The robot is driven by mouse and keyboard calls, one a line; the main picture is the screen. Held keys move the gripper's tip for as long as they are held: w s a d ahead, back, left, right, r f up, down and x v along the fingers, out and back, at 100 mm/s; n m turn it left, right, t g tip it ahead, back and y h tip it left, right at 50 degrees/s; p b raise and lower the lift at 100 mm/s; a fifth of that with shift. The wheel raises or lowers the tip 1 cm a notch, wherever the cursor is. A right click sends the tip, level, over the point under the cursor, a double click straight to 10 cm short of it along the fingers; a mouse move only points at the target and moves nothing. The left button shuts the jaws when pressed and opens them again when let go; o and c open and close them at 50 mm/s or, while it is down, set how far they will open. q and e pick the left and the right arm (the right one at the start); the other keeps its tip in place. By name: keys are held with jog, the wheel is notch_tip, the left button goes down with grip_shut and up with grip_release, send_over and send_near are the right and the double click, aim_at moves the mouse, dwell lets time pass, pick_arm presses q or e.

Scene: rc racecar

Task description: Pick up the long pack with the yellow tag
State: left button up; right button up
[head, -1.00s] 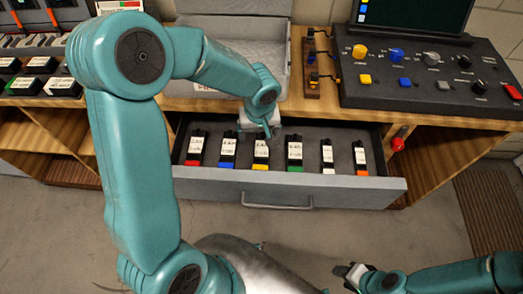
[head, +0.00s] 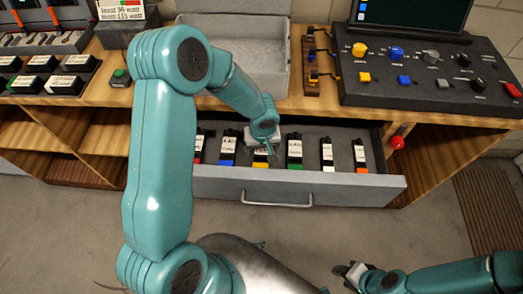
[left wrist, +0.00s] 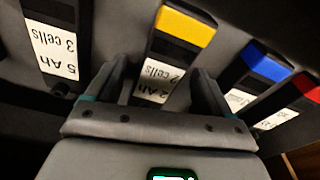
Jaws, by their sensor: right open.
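The pack with the yellow tag (head: 260,165) lies in the open drawer among other packs, partly hidden by my left gripper (head: 262,146) in the head view. In the left wrist view the yellow-tagged pack (left wrist: 182,32) lies between the two fingers of my left gripper (left wrist: 160,85). The fingers are apart, one on each side of the pack's labelled end. I cannot tell whether they touch it. My right gripper (head: 348,271) is open and empty, low in front of the drawer.
Packs with red, blue (head: 227,150), green (head: 295,152), white (head: 327,155) and orange tags lie in the same drawer (head: 290,190). A grey open case (head: 235,60) and a control panel (head: 430,75) stand on the bench above. A red knob (head: 397,142) is right of the drawer.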

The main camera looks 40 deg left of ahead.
pick_arm(q)
jog(key=c, duration=1.3)
jog(key=shift+w+r, duration=0.1)
jog(key=shift+r, duration=0.05)
